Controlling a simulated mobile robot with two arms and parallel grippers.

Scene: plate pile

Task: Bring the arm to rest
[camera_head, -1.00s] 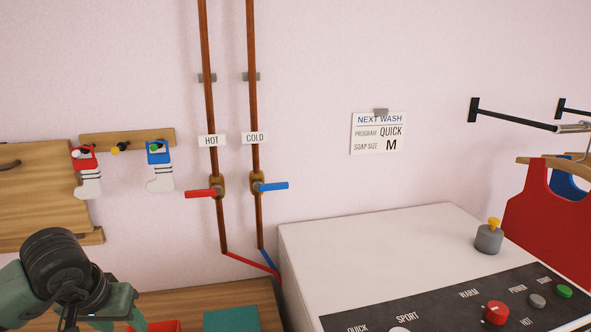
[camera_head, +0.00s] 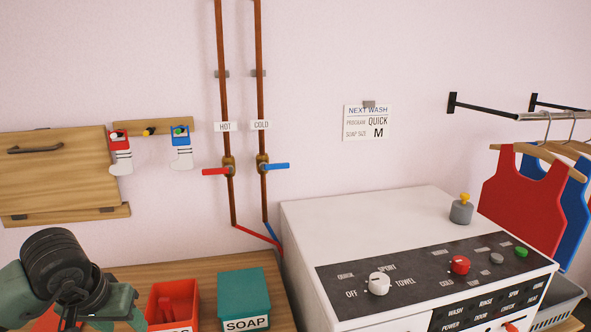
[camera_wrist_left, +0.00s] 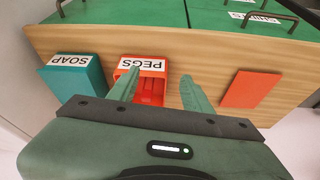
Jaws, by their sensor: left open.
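My left gripper (camera_head: 122,310) shows at the lower left of the head view, with my dark green arm coming in from the left. In the left wrist view its two green fingers (camera_wrist_left: 158,90) are spread apart with nothing between them, so it is open. A red box labelled PEGS (camera_wrist_left: 148,66) shows behind the fingers in that view; the box (camera_head: 172,300) is just right of the gripper in the head view. Whether the fingers touch anything is not clear. My right gripper is not in view.
A teal SOAP box (camera_head: 244,292) stands on the wooden counter (camera_head: 200,268). The white washer (camera_head: 370,225) with knobs is at the right. Two pipes with red (camera_head: 215,171) and blue (camera_head: 276,166) handles run up the wall. Red (camera_head: 525,195) and blue vests hang at the far right.

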